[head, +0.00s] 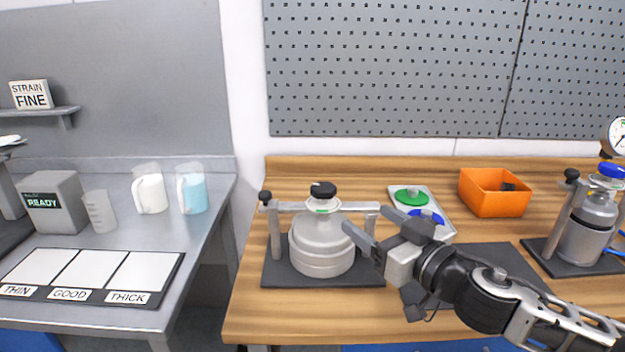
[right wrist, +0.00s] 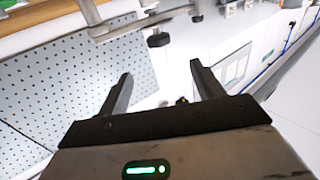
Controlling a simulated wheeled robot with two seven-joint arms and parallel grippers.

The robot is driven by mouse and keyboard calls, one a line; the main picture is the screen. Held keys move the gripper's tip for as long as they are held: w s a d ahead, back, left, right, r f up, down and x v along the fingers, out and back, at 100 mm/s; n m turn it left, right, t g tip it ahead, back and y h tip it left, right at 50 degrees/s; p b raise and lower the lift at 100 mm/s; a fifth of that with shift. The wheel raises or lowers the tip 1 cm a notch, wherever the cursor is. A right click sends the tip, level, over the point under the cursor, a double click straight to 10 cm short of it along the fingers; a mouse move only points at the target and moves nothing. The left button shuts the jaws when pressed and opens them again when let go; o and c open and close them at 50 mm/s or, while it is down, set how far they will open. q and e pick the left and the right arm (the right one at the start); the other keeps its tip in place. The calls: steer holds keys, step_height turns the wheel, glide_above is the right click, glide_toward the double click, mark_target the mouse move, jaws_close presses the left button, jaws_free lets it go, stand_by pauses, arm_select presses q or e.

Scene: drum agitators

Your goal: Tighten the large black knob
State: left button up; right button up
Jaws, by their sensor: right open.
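The large black knob (head: 322,189) sits on top of the crossbar (head: 349,207) over a grey lidded drum (head: 321,246). A smaller black knob (head: 265,196) is at the bar's left end. My right gripper (head: 367,219) is open and empty, to the right of the large knob and a little lower in the picture, its fingers pointing toward the drum. In the right wrist view a black knob (right wrist: 158,40) on the bar shows beyond the open fingers (right wrist: 160,72), apart from them; it appears to be the large one. My left gripper is out of view.
A tray with green and blue discs (head: 421,192) and an orange bin (head: 494,192) lie behind my right arm. Another clamped vessel (head: 586,225) stands at the right. A steel table (head: 225,190) with jugs is at the left, across a gap.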

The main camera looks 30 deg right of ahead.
mark_target(330, 190)
steer(key=w+p, duration=0.1)
steer(key=w, duration=0.5)
steer(key=w+p, duration=0.1)
steer(key=w, duration=0.5)
steer(key=shift+w+r, duration=0.2)
steer(key=shift+w, duration=0.05)
steer(key=shift+w+a+f+p, duration=0.15)
steer(key=shift+w+p, duration=0.15)
steer(key=shift+w, duration=0.6)
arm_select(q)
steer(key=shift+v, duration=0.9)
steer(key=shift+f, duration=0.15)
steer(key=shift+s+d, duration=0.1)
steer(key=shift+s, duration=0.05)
arm_select(e)
steer(key=c, duration=1)
